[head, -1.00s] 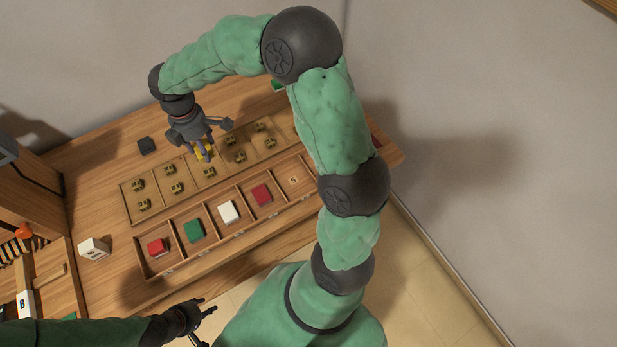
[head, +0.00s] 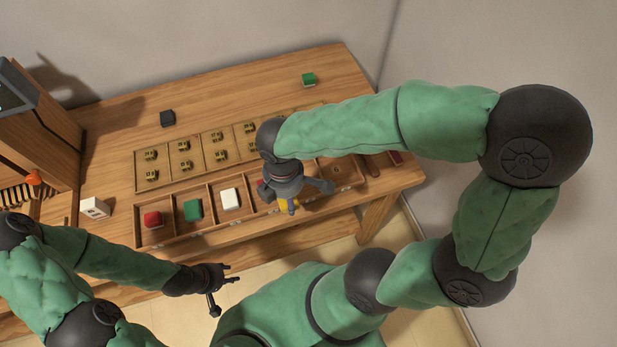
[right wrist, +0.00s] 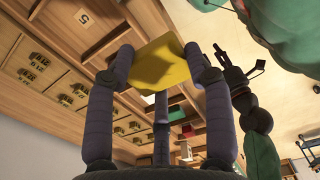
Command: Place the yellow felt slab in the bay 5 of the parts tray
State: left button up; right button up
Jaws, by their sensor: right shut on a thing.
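The yellow felt slab (right wrist: 162,62) is held between the fingers of my right gripper (right wrist: 160,70) in the right wrist view. Bay 5 (right wrist: 84,20), marked with a 5, looks empty in the right wrist view. Other bays hold a red block (head: 152,219), a green block (head: 193,210) and a white block (head: 231,199). My left gripper (head: 222,288) is empty with fingers apart, in front of the table.
A wooden grid (head: 200,154) with several small brass-coloured pieces lies behind the tray. A black block (head: 167,118), a green block (head: 308,79) and a white cube (head: 95,208) lie on the table. A wooden cabinet stands at the left.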

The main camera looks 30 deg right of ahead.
jog(key=w+d+f+b, duration=0.5)
jog(key=w+d+f, duration=0.3)
jog(key=d, duration=0.1)
jog(key=shift+w+f, duration=0.25)
jog(key=shift+f, duration=0.15)
jog(key=shift+w+d+f+b, duration=0.15)
jog(key=shift+f+b, duration=0.25)
jog(key=shift+f, duration=0.55)
jog(key=shift+w+d+f+b, duration=0.15)
jog(key=shift+f+b, duration=0.2)
jog(key=shift+f, duration=0.6)
jog(key=shift+f, duration=0.2)
jog(key=o, duration=0.9)
jog(key=shift+c, duration=0.2)
notch_tip(320, 180, up, 12)
jog(key=p, duration=0.4)
jog(key=shift+r, duration=0.2)
jog(key=shift+f, duration=0.1)
